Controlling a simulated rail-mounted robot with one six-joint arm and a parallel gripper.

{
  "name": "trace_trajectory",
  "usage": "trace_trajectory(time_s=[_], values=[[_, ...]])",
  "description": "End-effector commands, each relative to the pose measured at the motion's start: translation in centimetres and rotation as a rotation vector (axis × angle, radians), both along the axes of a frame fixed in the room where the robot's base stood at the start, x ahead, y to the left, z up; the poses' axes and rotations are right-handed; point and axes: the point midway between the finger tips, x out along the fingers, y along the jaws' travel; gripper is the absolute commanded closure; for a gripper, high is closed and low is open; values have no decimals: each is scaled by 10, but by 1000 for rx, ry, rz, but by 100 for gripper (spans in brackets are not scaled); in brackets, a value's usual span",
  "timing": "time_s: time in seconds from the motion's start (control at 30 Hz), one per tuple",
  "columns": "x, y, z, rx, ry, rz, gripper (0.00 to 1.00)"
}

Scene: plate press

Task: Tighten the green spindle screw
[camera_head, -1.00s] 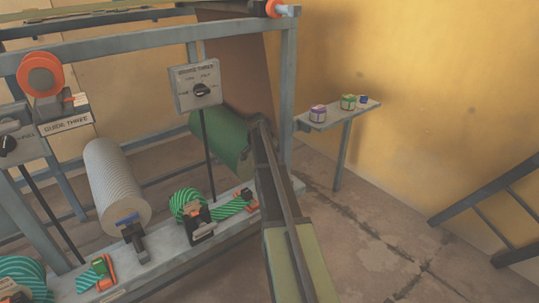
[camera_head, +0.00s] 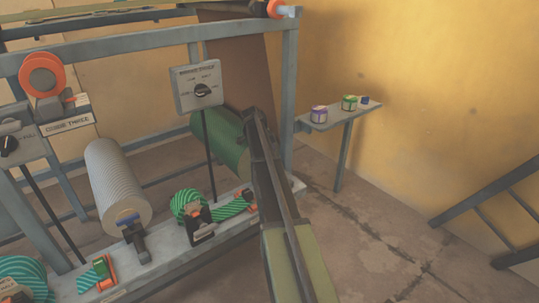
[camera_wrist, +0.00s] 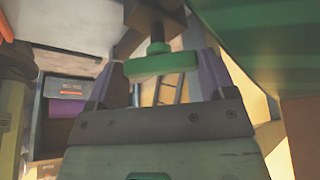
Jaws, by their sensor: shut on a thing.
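The green spindle screw (camera_wrist: 161,65) shows in the wrist view as a flat green head under a dark stem and block. My gripper (camera_wrist: 160,73) has one purple-grey finger on each side of that head and is shut on it. In the head view, my arm reaches up to the right end of the green roller (camera_head: 222,143). The screw cannot be made out there, and the fingertips are hidden.
A grey ribbed roller (camera_head: 117,180) and striped green rolls (camera_head: 187,204) sit further left. A small shelf (camera_head: 340,117) with tins stands at right.

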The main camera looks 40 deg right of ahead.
Motion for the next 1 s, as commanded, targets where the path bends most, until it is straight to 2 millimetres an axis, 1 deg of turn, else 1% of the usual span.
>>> trace_trajectory(time_s=[0.2,0.43,0.63,1.0], values=[[2,-1,0,1,0,-150,47],[2,-2,0,1,-1,-248,47],[2,-2,0,1,-1,-282,47],[2,-1,0,1,-2,-286,47]])
